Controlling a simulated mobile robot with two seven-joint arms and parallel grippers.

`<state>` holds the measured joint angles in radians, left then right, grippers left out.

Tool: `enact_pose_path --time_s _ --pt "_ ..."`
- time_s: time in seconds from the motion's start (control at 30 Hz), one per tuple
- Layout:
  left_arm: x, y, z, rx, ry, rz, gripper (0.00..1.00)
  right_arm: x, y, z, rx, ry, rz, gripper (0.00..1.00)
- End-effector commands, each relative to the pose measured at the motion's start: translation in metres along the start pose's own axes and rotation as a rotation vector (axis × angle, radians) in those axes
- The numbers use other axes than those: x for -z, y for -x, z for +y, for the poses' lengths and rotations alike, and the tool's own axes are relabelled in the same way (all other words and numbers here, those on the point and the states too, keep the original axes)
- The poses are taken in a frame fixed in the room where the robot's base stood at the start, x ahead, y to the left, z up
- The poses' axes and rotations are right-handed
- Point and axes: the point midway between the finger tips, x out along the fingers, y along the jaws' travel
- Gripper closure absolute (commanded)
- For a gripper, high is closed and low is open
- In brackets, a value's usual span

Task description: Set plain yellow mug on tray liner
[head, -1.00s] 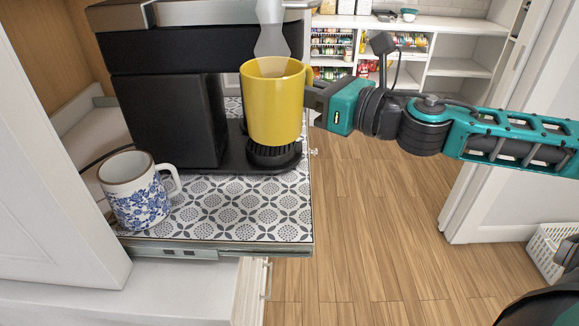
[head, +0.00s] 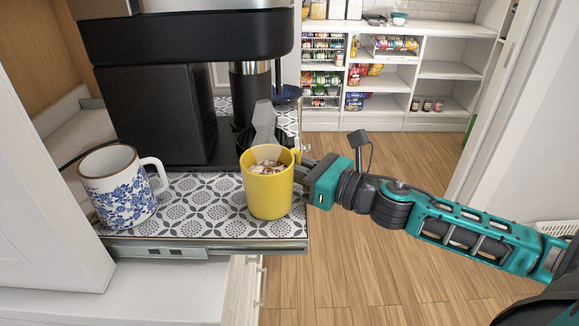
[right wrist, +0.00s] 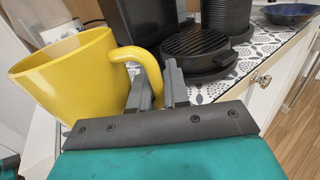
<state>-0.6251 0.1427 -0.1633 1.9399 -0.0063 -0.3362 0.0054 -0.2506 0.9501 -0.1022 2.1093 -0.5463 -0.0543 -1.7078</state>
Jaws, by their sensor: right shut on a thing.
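The plain yellow mug (head: 268,192) is upright over the front right part of the patterned tray liner (head: 205,205), in front of the coffee machine. It holds a drink with a pale, brown-flecked top. I cannot tell whether its base touches the liner. My right gripper (head: 305,170) comes in from the right and is shut on the mug's handle. In the right wrist view the yellow mug (right wrist: 75,80) fills the left side, and its handle runs to my right fingertips (right wrist: 160,88).
A white mug with blue flowers (head: 122,190) stands on the left. The black coffee machine (head: 160,115) stands behind, with its round drip grate (right wrist: 195,52) clear. A dark blue dish (head: 287,95) lies behind right. Bare liner lies between the mugs.

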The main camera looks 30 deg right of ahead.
Motion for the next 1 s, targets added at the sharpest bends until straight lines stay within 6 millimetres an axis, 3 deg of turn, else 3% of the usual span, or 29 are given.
enact_pose_path --time_s 0.33,0.37,0.6,1.0 --pt "-0.0022 -0.0016 -0.0004 0.001 0.000 0.000 1.00 0.0015 -0.0003 0.0001 -0.001 -0.001 -0.004 1.00" --pt "-0.0014 -0.0010 -0.0004 0.001 0.000 0.000 1.00 0.0020 0.0000 0.0000 0.000 0.001 0.000 0.81" --pt "-0.0011 -0.0008 -0.0005 0.001 0.000 0.000 1.00 0.0017 0.0000 0.0001 -0.001 0.000 0.000 0.59" --pt "0.0003 -0.0002 -0.0006 0.001 0.000 0.002 1.00 0.0007 0.0043 0.0008 -0.001 -0.002 0.001 0.59"
